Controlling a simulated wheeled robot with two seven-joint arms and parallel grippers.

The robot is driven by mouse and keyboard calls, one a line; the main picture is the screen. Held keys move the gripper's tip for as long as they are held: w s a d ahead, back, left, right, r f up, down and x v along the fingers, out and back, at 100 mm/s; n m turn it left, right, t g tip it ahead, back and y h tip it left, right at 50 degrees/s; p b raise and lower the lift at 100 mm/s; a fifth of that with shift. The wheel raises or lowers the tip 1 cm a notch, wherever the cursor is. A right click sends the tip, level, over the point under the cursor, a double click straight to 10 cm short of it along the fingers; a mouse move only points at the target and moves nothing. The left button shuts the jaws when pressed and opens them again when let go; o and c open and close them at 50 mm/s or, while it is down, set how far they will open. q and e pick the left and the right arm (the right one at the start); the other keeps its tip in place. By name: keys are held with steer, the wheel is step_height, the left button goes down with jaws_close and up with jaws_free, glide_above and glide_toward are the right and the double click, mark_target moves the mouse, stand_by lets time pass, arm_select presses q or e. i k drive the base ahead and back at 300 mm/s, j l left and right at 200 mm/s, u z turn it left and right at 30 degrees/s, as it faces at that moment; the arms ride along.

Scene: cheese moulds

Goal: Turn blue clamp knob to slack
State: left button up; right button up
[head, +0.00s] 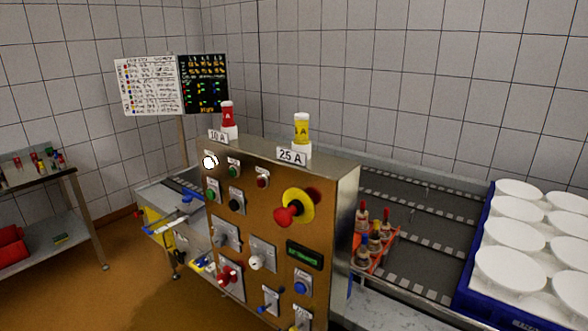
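Two blue candidates show in the head view, and I cannot tell which is the clamp knob. A round blue knob or button (300,287) sits on a pale plate low on the right of the brown panel. A blue handle-like part (186,200) lies over the conveyor end left of the panel, with more blue below it. Any slack marking is too small to read. Neither of my grippers is in view.
The control cabinet (262,205) stands mid-view, with a red-and-yellow emergency stop (295,207) and several switches. Behind it runs a dark conveyor (425,215). A blue crate (466,295) with white moulds (512,268) is at right. A shelf (45,222) stands left, with open floor (95,300) between.

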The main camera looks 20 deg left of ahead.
mark_target(186, 200)
steer(key=j+z, duration=0.15)
steer(key=j, duration=0.45)
steer(key=j+z, duration=0.2)
steer(key=j, duration=0.45)
steer(key=j+z, duration=0.15)
steer(key=j, duration=0.5)
steer(key=j+z, duration=0.2)
steer(key=j, duration=0.4)
steer(key=k+j+z, duration=0.15)
steer(key=j, duration=0.45)
